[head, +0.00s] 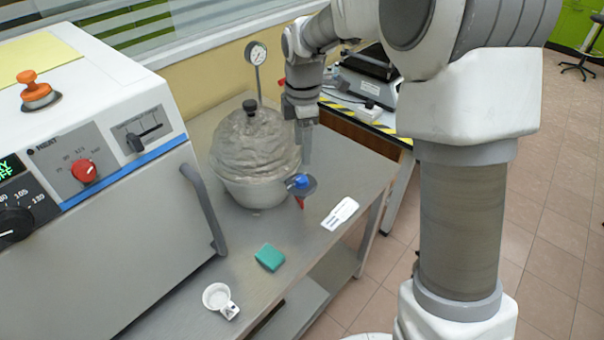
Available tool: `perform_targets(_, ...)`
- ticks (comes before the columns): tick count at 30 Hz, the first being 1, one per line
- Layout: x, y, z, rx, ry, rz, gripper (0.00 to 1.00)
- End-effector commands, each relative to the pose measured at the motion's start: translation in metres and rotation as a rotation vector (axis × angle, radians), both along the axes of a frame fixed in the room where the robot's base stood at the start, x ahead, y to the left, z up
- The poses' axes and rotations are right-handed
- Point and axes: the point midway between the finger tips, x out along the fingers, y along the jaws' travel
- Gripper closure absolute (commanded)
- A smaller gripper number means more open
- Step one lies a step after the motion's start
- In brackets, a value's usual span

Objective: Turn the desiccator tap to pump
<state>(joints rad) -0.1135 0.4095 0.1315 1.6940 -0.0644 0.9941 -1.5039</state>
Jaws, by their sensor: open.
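The desiccator (257,150) is a rounded, greyish, cloudy vessel with a black knob on its lid, standing on the metal bench. Its tap (299,182) shows at the lower right side as a blue knob in front of a grey disc; a small red part shows just below. The tap's exact setting cannot be read.
A white oven-like instrument (120,215) with a handle stands left. A pressure gauge (257,54) rises behind the desiccator. A white label card (340,213), green block (270,257) and white cup (220,299) lie on the bench (178,302). Bare bench lies between them.

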Motion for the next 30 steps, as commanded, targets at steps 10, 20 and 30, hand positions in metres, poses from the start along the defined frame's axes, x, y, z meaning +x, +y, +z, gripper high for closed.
perform_targets(10,0.002,0.001,-0.073,-0.001,0.004,0.0,0.33)
perform_targets(20,0.004,0.001,-0.1,0.0,0.0,-0.001,0.33)
perform_targets(30,0.005,0.001,-0.101,0.0,0.0,-0.001,0.49)
